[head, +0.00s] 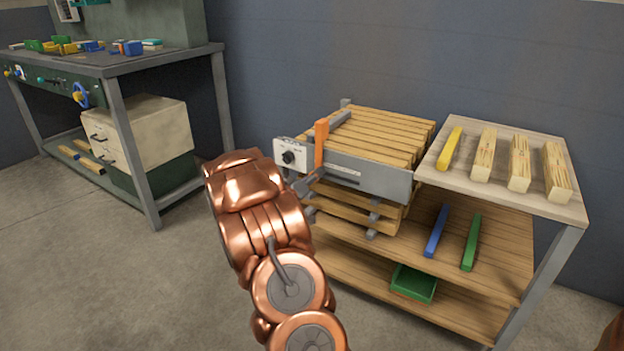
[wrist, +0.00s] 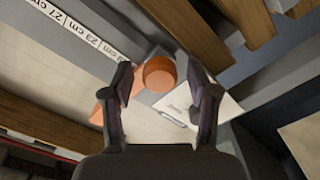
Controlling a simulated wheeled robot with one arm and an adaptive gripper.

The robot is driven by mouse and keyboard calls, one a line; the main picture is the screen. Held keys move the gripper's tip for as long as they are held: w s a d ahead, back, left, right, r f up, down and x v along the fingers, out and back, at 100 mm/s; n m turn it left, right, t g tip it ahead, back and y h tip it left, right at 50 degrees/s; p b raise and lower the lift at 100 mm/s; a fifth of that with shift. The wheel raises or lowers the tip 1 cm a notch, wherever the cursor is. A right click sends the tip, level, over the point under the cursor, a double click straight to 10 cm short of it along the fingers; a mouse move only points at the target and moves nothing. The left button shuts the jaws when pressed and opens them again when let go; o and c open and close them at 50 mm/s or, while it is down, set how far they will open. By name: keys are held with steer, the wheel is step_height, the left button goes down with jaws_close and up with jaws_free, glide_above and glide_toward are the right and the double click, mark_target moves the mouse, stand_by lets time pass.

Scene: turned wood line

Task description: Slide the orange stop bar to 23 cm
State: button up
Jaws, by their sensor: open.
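The orange stop bar (head: 321,143) stands upright at the left end of the grey front rail (head: 375,176), just right of the white dial box. In the wrist view the orange stop bar (wrist: 160,73) shows a round orange end between my fingertips, with more orange behind the left finger. My gripper (wrist: 160,95) is open around that end; I cannot tell whether either finger touches it. In the head view my gripper (head: 308,184) is partly hidden by my arm. The scale (wrist: 80,30) shows 27 cm and 23 cm to the left of the bar; the nearest label is partly hidden.
The white dial box (head: 290,156) is close on the left. Wooden slats (head: 385,130) lie behind the rail. A side shelf (head: 500,196) holds a yellow bar (head: 449,149) and wood blocks. Blue and green bars lie below. The rail's right part looks clear.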

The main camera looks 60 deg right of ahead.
steer(key=shift+c, duration=0.4)
jaws_close()
